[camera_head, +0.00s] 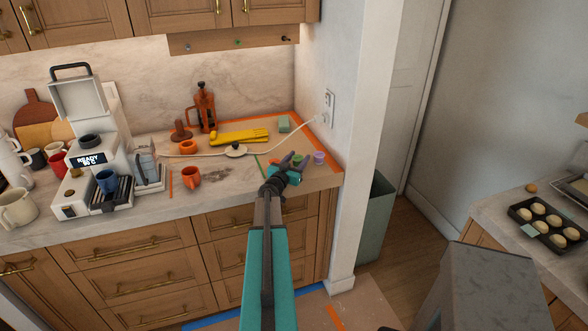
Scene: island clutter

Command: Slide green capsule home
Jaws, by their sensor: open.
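A small green capsule (297,157) sits on the counter near its right front corner. My gripper (293,162) is open at the capsule, with dark fingers reaching toward it. The capsule appears to lie between or just beyond the fingers; contact is not clear. A purple capsule (319,158) stands just right of the gripper. A small orange item (274,160) is just left of it, partly hidden by the gripper. The gripper's teal body hides some of the counter below.
Orange tape (308,130) edges the counter's right side. A white cord with a round piece (235,151) crosses the counter to a wall outlet (328,105). An orange mug (191,177), yellow item (240,136) and coffee machine (92,160) stand left. A wall closes the right.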

